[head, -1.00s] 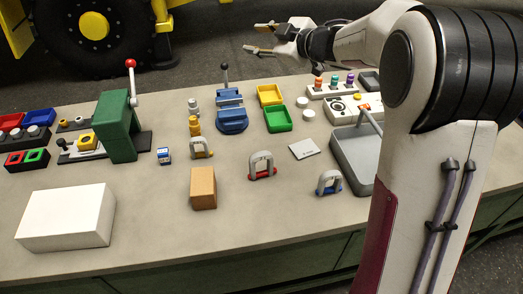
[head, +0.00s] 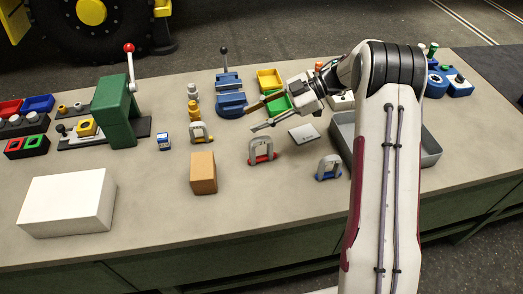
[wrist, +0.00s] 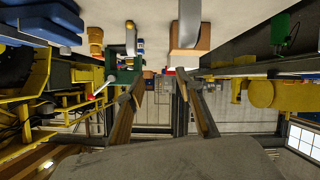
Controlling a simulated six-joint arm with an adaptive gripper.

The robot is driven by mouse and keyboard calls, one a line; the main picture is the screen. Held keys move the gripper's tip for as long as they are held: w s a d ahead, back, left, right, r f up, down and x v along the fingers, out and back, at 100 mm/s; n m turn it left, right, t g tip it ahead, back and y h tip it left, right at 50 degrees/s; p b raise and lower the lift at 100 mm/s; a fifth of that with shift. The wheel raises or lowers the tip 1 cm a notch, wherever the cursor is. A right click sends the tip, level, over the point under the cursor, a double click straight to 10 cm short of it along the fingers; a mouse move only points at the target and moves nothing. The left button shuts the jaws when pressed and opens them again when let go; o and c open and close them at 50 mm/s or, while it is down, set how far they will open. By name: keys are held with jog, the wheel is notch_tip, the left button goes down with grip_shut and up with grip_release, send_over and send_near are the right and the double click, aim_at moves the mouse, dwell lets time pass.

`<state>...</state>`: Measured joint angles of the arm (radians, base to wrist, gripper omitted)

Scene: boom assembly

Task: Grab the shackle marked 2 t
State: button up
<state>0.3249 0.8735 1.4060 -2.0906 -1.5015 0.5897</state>
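Three grey shackles stand on the bench in the head view: one with a yellow pin (head: 201,131), one with a red pin (head: 263,150) and one with a blue pin (head: 329,168). Their load marks are too small to read, so I cannot tell which is marked 2 t. My gripper (head: 250,119) is open and empty, above the bench behind the red-pin shackle, pointing left. In the wrist view, which looks upside down, my open fingers (wrist: 168,104) have nothing between them. A grey shackle bow (wrist: 187,25) shows above them there; I cannot tell which shackle it is.
A brown block (head: 203,173) and a white box (head: 67,205) stand at the front. A blue vise (head: 231,100), a green press (head: 117,115) and yellow and green trays stand farther back.

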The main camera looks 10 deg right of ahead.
aim_at(267, 137)
jog(key=s+f+g, duration=0.1)
jog(key=s+d+f+g, duration=0.1)
jog(key=s+f, duration=0.1)
jog(key=shift+d, duration=0.1)
jog(key=shift+s+d+f+m, duration=0.1)
jog(key=shift+d+f+m, duration=0.2)
jog(key=shift+d+f, duration=0.75)
jog(key=shift+d, duration=0.05)
jog(key=shift+a, duration=0.1)
jog(key=shift+x, duration=1.25)
jog(key=shift+r+x, duration=0.15)
jog(key=shift+x, duration=1.15)
jog(key=shift+r+x, duration=0.15)
jog(key=shift+x, duration=1.1)
jog(key=shift+a, duration=0.15)
